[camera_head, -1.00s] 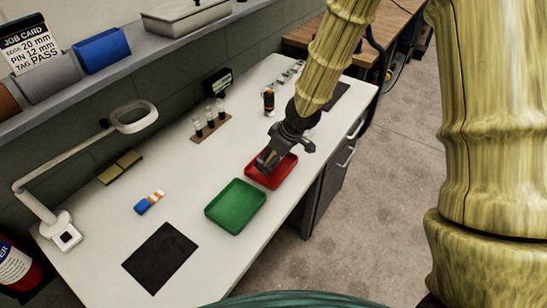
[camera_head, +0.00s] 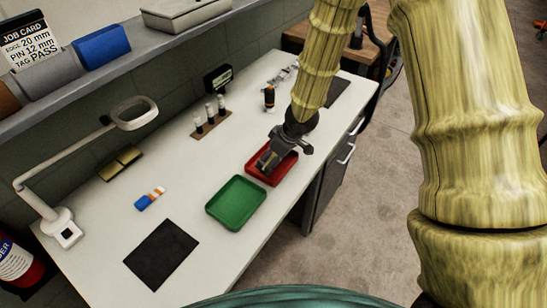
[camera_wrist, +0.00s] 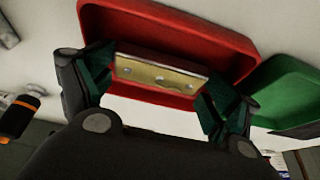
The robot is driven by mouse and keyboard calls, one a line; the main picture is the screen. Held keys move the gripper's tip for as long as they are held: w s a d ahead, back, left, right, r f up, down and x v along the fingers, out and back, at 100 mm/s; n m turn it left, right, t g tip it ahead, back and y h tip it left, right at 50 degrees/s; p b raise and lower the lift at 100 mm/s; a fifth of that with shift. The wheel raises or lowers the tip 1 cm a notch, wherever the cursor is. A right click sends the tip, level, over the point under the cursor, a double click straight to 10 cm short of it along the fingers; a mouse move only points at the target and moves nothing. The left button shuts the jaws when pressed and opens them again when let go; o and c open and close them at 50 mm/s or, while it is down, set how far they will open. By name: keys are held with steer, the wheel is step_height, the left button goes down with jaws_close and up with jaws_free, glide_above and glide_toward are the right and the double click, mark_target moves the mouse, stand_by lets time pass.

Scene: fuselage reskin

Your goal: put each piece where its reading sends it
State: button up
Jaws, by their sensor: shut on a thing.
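My gripper (camera_head: 268,162) is over the red tray (camera_head: 285,170) on the white bench. In the wrist view my gripper (camera_wrist: 158,88) is shut on a flat brass-coloured piece (camera_wrist: 160,75) with a dark reddish edge, holding it between both fingers. The red tray (camera_wrist: 215,38) lies behind the piece there; whether they touch I cannot tell. The green tray (camera_head: 236,204) is beside the red one and looks empty. The job card (camera_head: 32,42) reads edge 20 mm, pin 12 mm, tag PASS.
A rack of vials (camera_head: 210,125), a small dark display (camera_head: 217,78), an orange-black cylinder (camera_head: 269,98), a blue-white-orange item (camera_head: 149,199), brownish blocks (camera_head: 120,163), a magnifier lamp (camera_head: 133,112) and a black mat (camera_head: 162,254) stand or lie on the bench. The bench middle is clear.

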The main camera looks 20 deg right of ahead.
steer(key=shift+f, duration=0.1)
steer(key=o, duration=0.9)
steer(key=shift+p+v, duration=0.85)
steer(key=shift+v, duration=5.3)
